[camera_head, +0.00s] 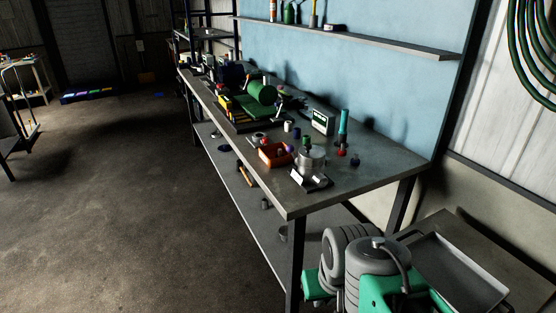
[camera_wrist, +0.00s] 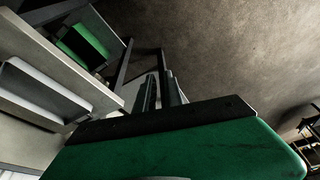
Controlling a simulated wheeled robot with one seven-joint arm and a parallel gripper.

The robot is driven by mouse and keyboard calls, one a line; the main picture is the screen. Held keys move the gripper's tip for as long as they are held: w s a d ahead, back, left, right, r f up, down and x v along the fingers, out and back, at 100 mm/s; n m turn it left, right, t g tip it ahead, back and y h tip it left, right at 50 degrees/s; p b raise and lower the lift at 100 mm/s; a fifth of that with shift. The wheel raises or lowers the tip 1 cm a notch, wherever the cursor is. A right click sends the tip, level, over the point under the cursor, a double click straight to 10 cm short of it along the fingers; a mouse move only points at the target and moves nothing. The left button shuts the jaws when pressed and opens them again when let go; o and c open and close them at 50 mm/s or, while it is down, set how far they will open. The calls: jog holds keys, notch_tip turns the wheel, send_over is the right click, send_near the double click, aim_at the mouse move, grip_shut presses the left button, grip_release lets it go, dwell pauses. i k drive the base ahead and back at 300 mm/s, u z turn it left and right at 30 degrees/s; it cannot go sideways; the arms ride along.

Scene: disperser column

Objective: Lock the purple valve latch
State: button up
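The metal disperser column (camera_head: 311,163) appears to be the short silver cylinder near the front end of the workbench, with a green-topped part above it. A small purple piece (camera_head: 355,162) stands to its right. My gripper (camera_wrist: 160,92) shows in the wrist view as two dark fingers beyond a green body, close together. Nothing is visibly held, and its opening is unclear. Its fingers are not discernible in the head view.
A lower shelf (camera_head: 250,208) runs beneath. The floor (camera_head: 130,200) to the left is clear.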

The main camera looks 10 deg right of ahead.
aim_at(290, 148)
jog(key=k, duration=1.15)
jog(key=u, duration=0.4)
jog(key=i, duration=0.55)
jog(key=u, duration=0.9)
jog(key=i, duration=2.15)
jog(key=z, duration=0.35)
